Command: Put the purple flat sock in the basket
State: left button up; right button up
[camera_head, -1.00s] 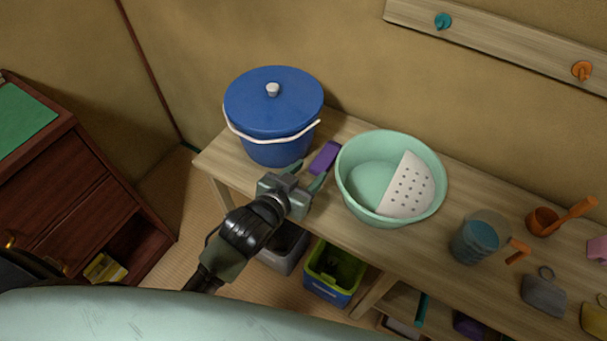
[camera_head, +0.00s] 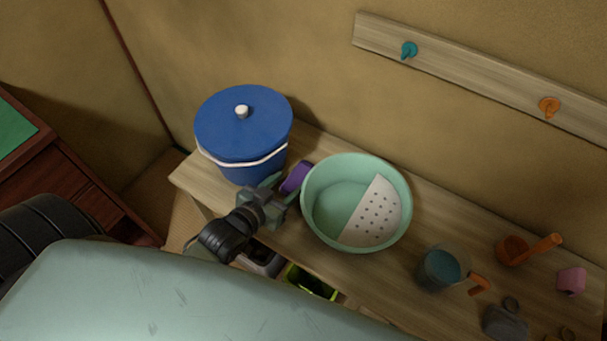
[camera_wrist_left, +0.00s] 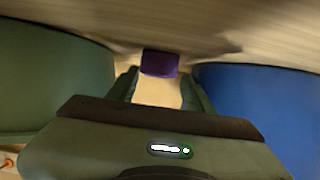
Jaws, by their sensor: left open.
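The purple flat sock (camera_head: 296,178) is a small purple block-like thing on the wooden shelf top, between the blue lidded bucket and the mint basin. My left gripper (camera_head: 284,188) is open, low at the shelf, right in front of the sock. In the left wrist view the sock (camera_wrist_left: 159,64) lies ahead, centred between the open fingers (camera_wrist_left: 159,88), at about their tips; I cannot tell whether they touch it. Nothing is held. No thing is clearly the basket; a lime-rimmed bin (camera_head: 325,292) and a grey bin (camera_head: 271,267) show partly below the shelf top. My right gripper is not in view.
The blue bucket (camera_head: 240,135) stands close on the left and the mint basin (camera_head: 310,215), with a white perforated part, close on the right. A wall blocks the back.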

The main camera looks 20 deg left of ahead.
aim_at(297, 177)
pick_arm(q)
jog(key=x, duration=0.4)
jog(key=shift+w+d+r, duration=0.15)
jog(key=shift+d+r, duration=0.05)
jog(key=shift+d, duration=0.05)
jog(key=shift+w+f, duration=0.15)
jog(key=shift+w, duration=0.15)
grip_shut()
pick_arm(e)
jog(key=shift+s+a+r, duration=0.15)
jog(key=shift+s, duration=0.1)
